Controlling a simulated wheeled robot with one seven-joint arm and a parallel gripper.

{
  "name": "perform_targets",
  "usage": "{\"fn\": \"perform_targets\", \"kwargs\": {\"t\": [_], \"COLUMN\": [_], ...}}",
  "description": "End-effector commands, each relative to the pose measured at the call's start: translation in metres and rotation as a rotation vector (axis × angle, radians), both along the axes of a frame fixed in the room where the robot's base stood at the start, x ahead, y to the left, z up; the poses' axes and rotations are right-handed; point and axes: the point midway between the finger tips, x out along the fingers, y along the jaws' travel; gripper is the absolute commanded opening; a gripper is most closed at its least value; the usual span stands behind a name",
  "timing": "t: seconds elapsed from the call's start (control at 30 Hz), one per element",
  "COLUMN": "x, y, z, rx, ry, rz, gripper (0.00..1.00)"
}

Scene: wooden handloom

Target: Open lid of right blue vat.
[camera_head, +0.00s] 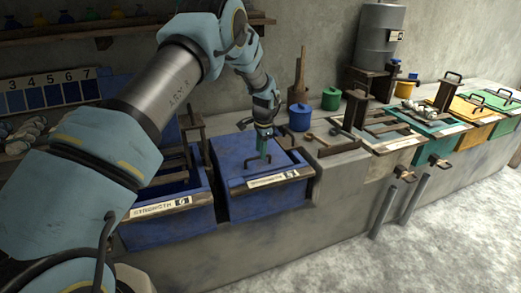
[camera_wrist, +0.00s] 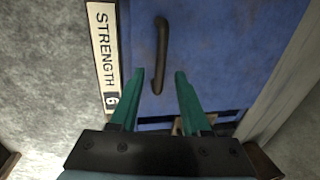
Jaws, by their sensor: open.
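The right blue vat (camera_head: 268,203) stands in the bench with its blue lid (camera_head: 235,160) lying closed on top. A dark bar handle (camera_head: 251,164) sits on the lid. In the wrist view the handle (camera_wrist: 161,50) runs lengthwise over the blue lid (camera_wrist: 215,45). My gripper (camera_head: 264,156) is over the lid at the handle. Its green fingers (camera_wrist: 159,73) are open, and the handle's near end shows between them. I cannot tell whether the fingers reach down around the handle or stay above it. No contact is visible.
The left blue vat (camera_head: 170,225) stands close beside, partly hidden by my arm. A strength label (camera_wrist: 102,50) lies along the lid's edge. Blue (camera_head: 301,117) and green (camera_head: 331,99) pots stand behind.

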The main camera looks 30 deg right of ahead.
Motion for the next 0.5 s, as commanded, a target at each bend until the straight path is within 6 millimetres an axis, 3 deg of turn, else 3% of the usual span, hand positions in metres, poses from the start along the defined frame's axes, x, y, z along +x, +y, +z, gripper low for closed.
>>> {"fn": "perform_targets", "kwargs": {"t": [0.2,0.5], "x": [0.003,0.003], "y": [0.0,0.0], "z": [-0.014,-0.015], "rx": [0.0,0.0], "ry": [0.0,0.0], "rz": [0.001,0.001], "gripper": [0.47,0.44]}}
